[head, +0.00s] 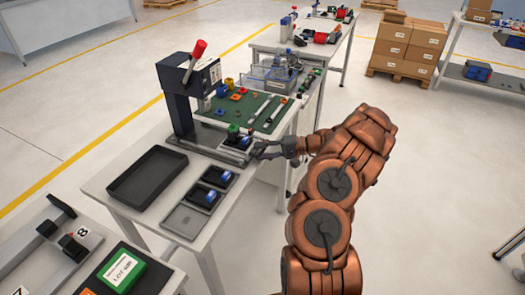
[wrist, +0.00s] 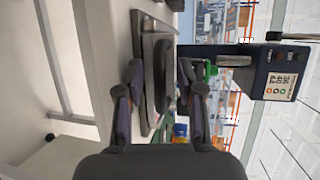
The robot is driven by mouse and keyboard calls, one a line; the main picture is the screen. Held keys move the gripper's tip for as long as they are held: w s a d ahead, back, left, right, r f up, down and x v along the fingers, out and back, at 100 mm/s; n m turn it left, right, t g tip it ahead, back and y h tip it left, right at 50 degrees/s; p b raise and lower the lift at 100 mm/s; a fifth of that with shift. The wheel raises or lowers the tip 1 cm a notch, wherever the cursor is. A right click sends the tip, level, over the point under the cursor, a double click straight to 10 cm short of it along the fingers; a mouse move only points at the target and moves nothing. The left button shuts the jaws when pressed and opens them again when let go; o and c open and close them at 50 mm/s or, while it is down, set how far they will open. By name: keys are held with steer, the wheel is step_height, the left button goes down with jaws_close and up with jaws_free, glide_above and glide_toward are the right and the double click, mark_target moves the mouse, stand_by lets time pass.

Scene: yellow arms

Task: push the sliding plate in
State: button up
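The press (head: 181,95) is a dark column with a red-knobbed lever, standing on the grey table; its dark body also shows at the right of the wrist view (wrist: 268,72). The sliding plate (head: 240,152) sticks out of the press base toward my gripper, with a small green and blue part (head: 234,132) near it. In the wrist view, the plate's grey front end (wrist: 160,70) lies between my fingers. My gripper (head: 262,151) is at this outer end. Its fingers (wrist: 160,78) are apart, one on either side of the grey end; contact is not clear.
A black tray (head: 160,178) and small trays with blue-topped parts (head: 211,194) lie in front of the press. A green mat (head: 245,108) with loose parts lies behind. The floor right of the table is clear around my arm.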

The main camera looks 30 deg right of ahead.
steer(key=shift+c, duration=0.4)
jaws_close()
